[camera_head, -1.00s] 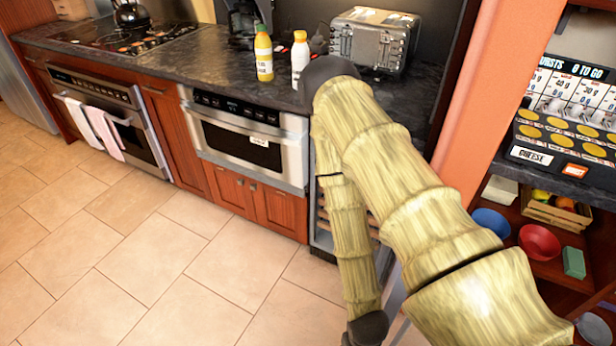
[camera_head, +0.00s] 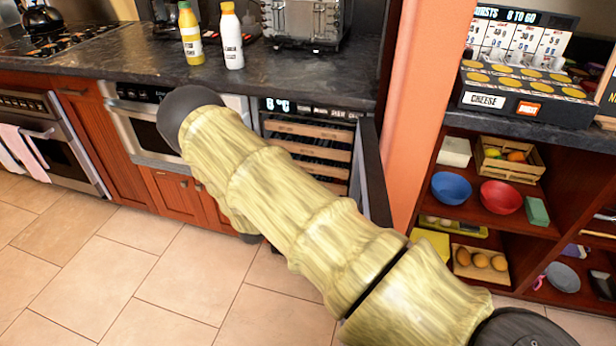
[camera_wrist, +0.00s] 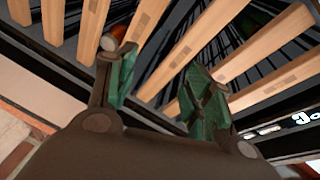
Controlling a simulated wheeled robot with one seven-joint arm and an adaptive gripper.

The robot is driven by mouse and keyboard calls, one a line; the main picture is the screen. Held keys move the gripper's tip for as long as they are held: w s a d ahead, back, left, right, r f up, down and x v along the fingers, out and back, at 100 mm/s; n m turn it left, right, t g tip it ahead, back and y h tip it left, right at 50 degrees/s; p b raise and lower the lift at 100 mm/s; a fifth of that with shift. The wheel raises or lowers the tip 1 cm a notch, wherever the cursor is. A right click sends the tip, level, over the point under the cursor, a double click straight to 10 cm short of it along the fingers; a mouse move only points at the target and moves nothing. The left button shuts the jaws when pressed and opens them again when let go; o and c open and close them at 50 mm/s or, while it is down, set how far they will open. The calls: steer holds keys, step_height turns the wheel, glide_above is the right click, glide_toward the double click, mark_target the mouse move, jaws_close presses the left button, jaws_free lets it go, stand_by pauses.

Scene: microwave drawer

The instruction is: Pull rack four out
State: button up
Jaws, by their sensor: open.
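The cooler (camera_head: 347,107) stands open under the counter, with several wooden-fronted racks (camera_head: 310,132) stacked inside below its display. I cannot tell which one is rack four. In the wrist view, several pale wooden rack fronts (camera_wrist: 188,52) run diagonally, with dark wire shelves behind. My gripper (camera_wrist: 165,88) is open, its two green-padded fingers apart and close in front of the rack fronts. One front passes across the gap between the fingers; whether they touch it I cannot tell. In the head view my gripper is hidden behind my arm.
The cooler door (camera_head: 374,172) stands open at the right, beside an orange wall (camera_head: 428,110). Shelves with bowls (camera_head: 501,197) are further right. A microwave drawer (camera_head: 140,128) is left of the cooler. Tiled floor in front is clear. Two bottles (camera_head: 231,38) stand on the counter.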

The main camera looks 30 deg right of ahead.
steer(key=w+d+m, duration=0.1)
steer(key=w+d, duration=0.1)
steer(key=d, duration=0.1)
steer(key=w+d+r+m+g+h, duration=0.1)
steer(key=w+d+m, duration=0.1)
steer(key=d, duration=0.1)
steer(key=w+d+r+m+h+b, duration=0.1)
steer(key=w+d+m, duration=0.1)
steer(key=d, duration=0.1)
steer(key=shift+w+d, duration=0.1)
steer(key=shift+d, duration=0.25)
steer(key=shift+r, duration=0.1)
jaws_close()
